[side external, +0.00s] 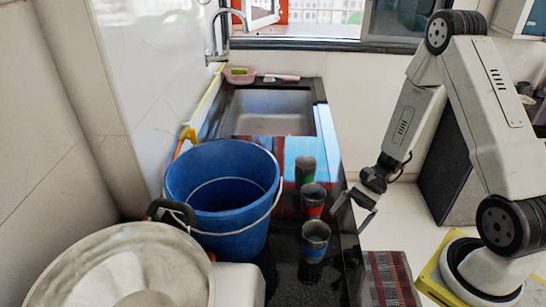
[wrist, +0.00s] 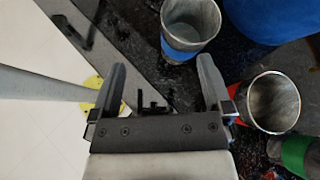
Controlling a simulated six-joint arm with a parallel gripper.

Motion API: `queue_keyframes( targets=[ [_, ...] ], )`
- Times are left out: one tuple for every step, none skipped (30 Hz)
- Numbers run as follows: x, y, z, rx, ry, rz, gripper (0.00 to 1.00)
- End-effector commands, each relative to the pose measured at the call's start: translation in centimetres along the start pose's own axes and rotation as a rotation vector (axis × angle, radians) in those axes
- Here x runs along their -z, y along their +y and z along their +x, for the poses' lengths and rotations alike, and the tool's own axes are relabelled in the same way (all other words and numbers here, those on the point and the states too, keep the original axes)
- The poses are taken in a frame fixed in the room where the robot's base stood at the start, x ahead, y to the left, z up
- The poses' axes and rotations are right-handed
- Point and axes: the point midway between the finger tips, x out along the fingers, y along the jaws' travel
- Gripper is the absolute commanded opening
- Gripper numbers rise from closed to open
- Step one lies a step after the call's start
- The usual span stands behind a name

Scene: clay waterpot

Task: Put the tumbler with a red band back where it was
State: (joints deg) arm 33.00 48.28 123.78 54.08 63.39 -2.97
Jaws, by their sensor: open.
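The tumbler with a red band (side external: 313,202) stands upright on the dark counter, in the middle of a row of three. In the wrist view the red-banded tumbler (wrist: 270,103) is just right of the right finger; I cannot tell whether they touch. My gripper (side external: 350,216) is open at the counter's right edge, to the right of the tumblers. In the wrist view nothing is between the fingers of my gripper (wrist: 162,66). The tumbler with a blue band (side external: 315,243) stands nearer the camera, and the tumbler with a green band (side external: 305,168) stands behind.
A large blue bucket (side external: 220,215) stands left of the tumblers. A sink (side external: 270,112) lies behind them. A big round pale lid or pan (side external: 120,265) is at the front left. The floor right of the counter is partly clear, with a striped cloth (side external: 390,278) there.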

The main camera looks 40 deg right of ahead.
Motion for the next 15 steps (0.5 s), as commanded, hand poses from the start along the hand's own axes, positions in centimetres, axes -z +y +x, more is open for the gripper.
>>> queue_keyframes(
  targets=[
    [-0.8,0.2,0.0,-0.059,0.045,-0.055,1.00],
    [-1.1,0.4,0.0,-0.094,0.072,-0.086,1.00],
    [-1.5,0.6,0.0,-0.140,0.109,-0.130,1.00],
    [-1.8,0.8,0.0,-0.172,0.136,-0.162,1.00],
    [-2.1,1.0,-0.1,-0.204,0.163,-0.196,1.00],
    [-2.5,1.1,-0.2,-0.246,0.200,-0.242,1.00],
    [-2.7,1.3,-0.3,-0.276,0.229,-0.276,1.00],
    [-2.9,1.4,-0.4,-0.305,0.256,-0.313,1.00],
    [-3.3,1.5,-0.6,-0.343,0.293,-0.361,1.00],
    [-3.5,1.5,-0.7,-0.370,0.321,-0.399,1.00],
    [-3.8,1.5,-0.8,-0.396,0.350,-0.437,1.00],
    [-4.1,1.6,-1.1,-0.430,0.387,-0.489,1.00],
    [-4.3,1.5,-1.2,-0.454,0.416,-0.530,1.00],
    [-4.6,1.5,-1.4,-0.477,0.442,-0.569,1.00],
    [-4.9,1.4,-1.6,-0.506,0.480,-0.625,1.00]
  ],
)
